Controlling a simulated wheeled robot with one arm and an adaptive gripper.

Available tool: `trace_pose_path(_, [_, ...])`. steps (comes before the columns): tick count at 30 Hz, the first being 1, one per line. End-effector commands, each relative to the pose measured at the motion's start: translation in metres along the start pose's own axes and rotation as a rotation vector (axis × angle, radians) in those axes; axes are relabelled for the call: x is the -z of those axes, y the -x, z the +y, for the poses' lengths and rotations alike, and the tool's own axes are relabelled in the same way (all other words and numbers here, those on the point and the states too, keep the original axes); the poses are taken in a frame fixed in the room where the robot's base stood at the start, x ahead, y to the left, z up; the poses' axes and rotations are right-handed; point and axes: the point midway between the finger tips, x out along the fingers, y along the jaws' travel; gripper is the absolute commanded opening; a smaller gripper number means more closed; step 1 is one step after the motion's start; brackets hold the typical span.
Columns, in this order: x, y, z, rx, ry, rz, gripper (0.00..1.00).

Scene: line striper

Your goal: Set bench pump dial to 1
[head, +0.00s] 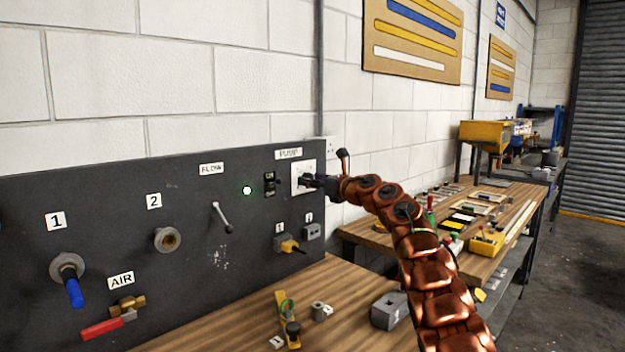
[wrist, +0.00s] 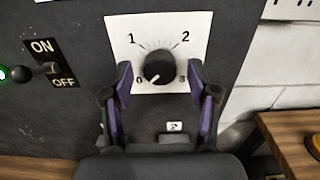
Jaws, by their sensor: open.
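The bench pump dial (wrist: 159,67) is a round black knob on a white plate (wrist: 118,34) marked 0, 1, 2 and 3. Its white pointer mark faces lower left, towards the 0. My gripper (wrist: 160,76) is open in the wrist view, with one finger on each side of the knob. I cannot tell whether either finger touches it. In the head view the white plate (head: 297,185) sits under the PUMP label (head: 289,153), and my gripper (head: 318,182) is at its front and hides the knob.
Left of the dial is an ON/OFF switch (wrist: 50,68) with a lit green lamp (head: 247,190). A FLOW lever (head: 221,217), pipe fittings and a red-handled AIR valve (head: 110,326) are on the dark panel. Loose parts lie on the wooden bench (head: 240,318) below.

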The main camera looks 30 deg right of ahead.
Motion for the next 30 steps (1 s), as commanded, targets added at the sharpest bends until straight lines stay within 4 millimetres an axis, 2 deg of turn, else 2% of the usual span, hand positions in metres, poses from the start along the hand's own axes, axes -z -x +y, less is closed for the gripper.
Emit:
trace_pose_path(7, [0.0003, -0.0003, 0.0001, 0.0, 0.0, 0.0, 0.6])
trace_pose_path(24, [0.0002, 0.0001, -0.0001, 0.0, 0.0, 0.0, 0.0])
trace_pose_path(30, [0.0008, -0.0001, 0.0, 0.0, -0.007, 0.001, 0.0])
